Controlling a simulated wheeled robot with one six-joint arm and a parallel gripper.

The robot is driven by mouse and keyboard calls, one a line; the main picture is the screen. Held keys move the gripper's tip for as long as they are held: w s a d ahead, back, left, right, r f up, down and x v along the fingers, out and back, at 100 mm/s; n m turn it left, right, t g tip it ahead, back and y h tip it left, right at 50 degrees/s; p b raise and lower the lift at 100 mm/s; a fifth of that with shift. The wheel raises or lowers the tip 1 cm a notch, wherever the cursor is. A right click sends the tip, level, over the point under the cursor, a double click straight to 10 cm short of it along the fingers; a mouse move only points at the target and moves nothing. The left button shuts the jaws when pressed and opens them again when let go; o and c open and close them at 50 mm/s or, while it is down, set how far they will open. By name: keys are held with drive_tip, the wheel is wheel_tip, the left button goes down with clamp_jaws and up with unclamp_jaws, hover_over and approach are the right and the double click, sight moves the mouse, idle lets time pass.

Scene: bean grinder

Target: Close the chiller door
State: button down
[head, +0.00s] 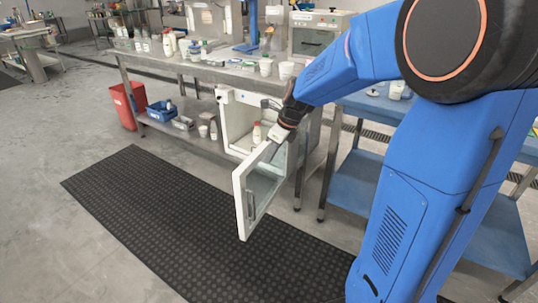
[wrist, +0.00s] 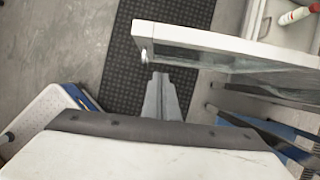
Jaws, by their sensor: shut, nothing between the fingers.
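The chiller (head: 237,122) is a white box under the workbench, with its inside showing. Its white-framed glass door (head: 246,220) stands wide open, swung out over the black mat. A vertical handle (head: 251,204) is near the door's free edge. My gripper (head: 277,142) is near the door's upper part in the head view, its tips hard to make out there. In the wrist view my gripper (wrist: 161,76) is shut and empty, on the handle side of the door (wrist: 225,42). A small gap shows between the fingertips and the door.
A white bottle with a red cap (head: 257,133) stands in the chiller. The workbench (head: 215,70) carries cups and bottles. A blue table (head: 357,182) stands right of the chiller. The black mat (head: 150,200) has clear floor around the door. A red bin (head: 125,105) is far left.

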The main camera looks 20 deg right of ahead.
sight(254, 164)
drive_tip(key=shift+w+a+f, duration=0.75)
drive_tip(key=shift+w+f, duration=0.05)
drive_tip(key=shift+f, duration=0.25)
drive_tip(key=shift+w+a+f, duration=0.7)
drive_tip(key=shift+w+f, duration=0.1)
drive_tip(key=shift+f, duration=0.2)
drive_tip(key=shift+w+a+f, duration=0.75)
drive_tip(key=shift+w+f, duration=0.05)
drive_tip(key=shift+f, duration=0.25)
